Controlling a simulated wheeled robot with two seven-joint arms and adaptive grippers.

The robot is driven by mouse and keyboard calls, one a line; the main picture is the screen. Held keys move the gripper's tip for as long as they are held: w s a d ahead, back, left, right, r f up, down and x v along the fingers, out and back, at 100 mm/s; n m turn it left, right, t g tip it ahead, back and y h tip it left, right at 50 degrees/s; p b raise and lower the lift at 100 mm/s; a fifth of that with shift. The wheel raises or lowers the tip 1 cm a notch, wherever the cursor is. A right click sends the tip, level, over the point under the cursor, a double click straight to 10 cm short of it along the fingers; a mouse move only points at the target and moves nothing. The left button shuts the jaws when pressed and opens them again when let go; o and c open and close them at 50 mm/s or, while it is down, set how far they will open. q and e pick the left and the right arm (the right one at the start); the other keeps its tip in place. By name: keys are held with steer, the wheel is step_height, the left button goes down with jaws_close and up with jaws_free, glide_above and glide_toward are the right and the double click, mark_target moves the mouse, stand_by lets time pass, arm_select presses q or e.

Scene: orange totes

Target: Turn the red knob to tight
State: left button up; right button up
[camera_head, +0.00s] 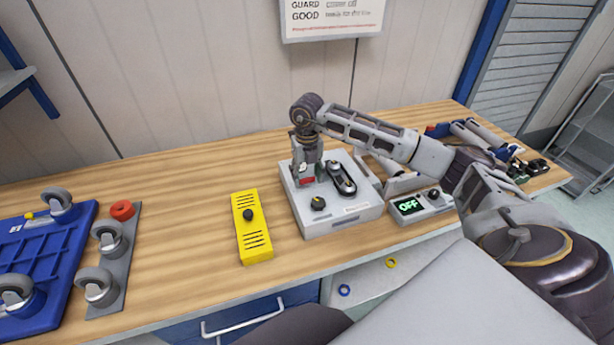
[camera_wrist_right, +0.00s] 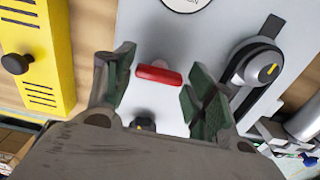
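The red knob (camera_wrist_right: 158,75) is a bar-shaped handle on the top of a light grey box (camera_head: 345,220). In the head view the knob (camera_head: 306,181) is mostly hidden by my right gripper (camera_head: 306,169), which points down over it. In the right wrist view my right gripper (camera_wrist_right: 160,88) is open, with one green-padded finger on each side of the knob. Gaps show between the knob and both fingers. I cannot read any tight marking; a round white label is cut off at the top of the wrist view. My left gripper is not in view.
The box also carries a black knob (camera_head: 318,204) and a belt drive (camera_head: 341,180). A yellow slotted box (camera_head: 253,238) stands left, a unit reading OFF (camera_head: 410,206) right. A blue board with casters (camera_head: 45,250) and a red round cap (camera_head: 122,209) lie far left. Bare bench lies between.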

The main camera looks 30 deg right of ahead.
mark_target(307, 178)
steer(key=shift+o, duration=0.9)
step_height(307, 178, up, 12)
stand_by(0.3)
steer(key=shift+f, duration=0.1)
stand_by(0.5)
